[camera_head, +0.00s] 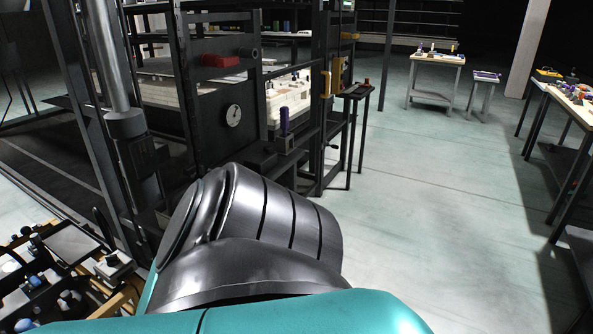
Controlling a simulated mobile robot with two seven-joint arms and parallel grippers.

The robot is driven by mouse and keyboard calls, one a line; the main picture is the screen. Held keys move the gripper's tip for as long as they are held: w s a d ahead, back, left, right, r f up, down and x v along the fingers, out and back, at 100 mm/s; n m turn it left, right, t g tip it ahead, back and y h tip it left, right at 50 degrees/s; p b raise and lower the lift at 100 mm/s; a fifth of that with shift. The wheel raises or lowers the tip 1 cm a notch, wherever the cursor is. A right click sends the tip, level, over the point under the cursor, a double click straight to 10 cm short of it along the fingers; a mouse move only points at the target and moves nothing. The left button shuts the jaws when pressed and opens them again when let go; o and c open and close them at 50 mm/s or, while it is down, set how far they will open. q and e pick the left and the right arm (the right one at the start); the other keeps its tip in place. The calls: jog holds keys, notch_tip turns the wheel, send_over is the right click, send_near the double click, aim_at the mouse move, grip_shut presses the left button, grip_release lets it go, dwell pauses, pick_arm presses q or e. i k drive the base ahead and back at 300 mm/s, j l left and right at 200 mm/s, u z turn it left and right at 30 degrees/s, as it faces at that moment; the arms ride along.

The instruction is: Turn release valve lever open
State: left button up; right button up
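No part is clearly marked as the release valve lever. An upright purple-handled part (284,122) on a small grey block stands beside the dark machine panel (205,103), right of a round white gauge (233,115); it may be the lever. A red block (221,61) sits higher on the panel, and a yellow upright handle (326,83) is further right. I cannot tell whether any of these is the valve lever or how it is set. My own large dark arm joint and teal link fill the lower middle and hide what lies behind them. Neither gripper is in view.
A dark metal frame (187,85) encloses the kiln area at left. A small dark stand (356,92) is right of it. A cluttered surface (70,245) is at lower left. Light tables (434,60) stand at the back right. The pale floor (440,190) at right is open.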

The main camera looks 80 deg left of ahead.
aim_at(35, 280)
jog(key=u, duration=4.35)
